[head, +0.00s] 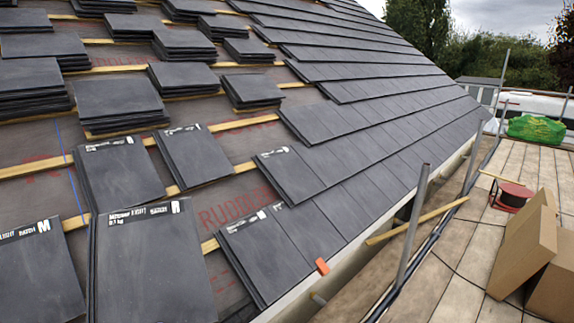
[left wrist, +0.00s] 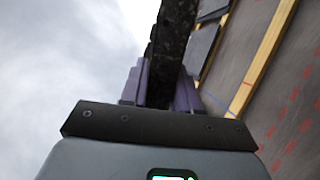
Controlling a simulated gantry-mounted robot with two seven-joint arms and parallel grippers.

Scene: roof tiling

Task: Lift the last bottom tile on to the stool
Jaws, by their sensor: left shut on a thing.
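In the left wrist view my left gripper (left wrist: 163,84) is shut on a thin dark slab, seen edge-on, that looks like a tile (left wrist: 173,38). It stands out against the sky beside the roof. In the head view several grey tiles with white labels lie at the lower left, including a large near tile (head: 152,265) and another at the left edge (head: 38,275). I cannot tell which of these, if any, is the held one. Neither gripper shows in the head view. No thing is clearly a stool.
Stacks of tiles (head: 118,102) rest on wooden battens (head: 30,168) up the roof. Laid tiles (head: 375,145) cover the right side. The scaffold deck (head: 445,265) holds a red reel-like object (head: 511,195), cardboard boxes (head: 525,245) and a green bag (head: 537,129). A metal pole (head: 412,225) stands by the eaves.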

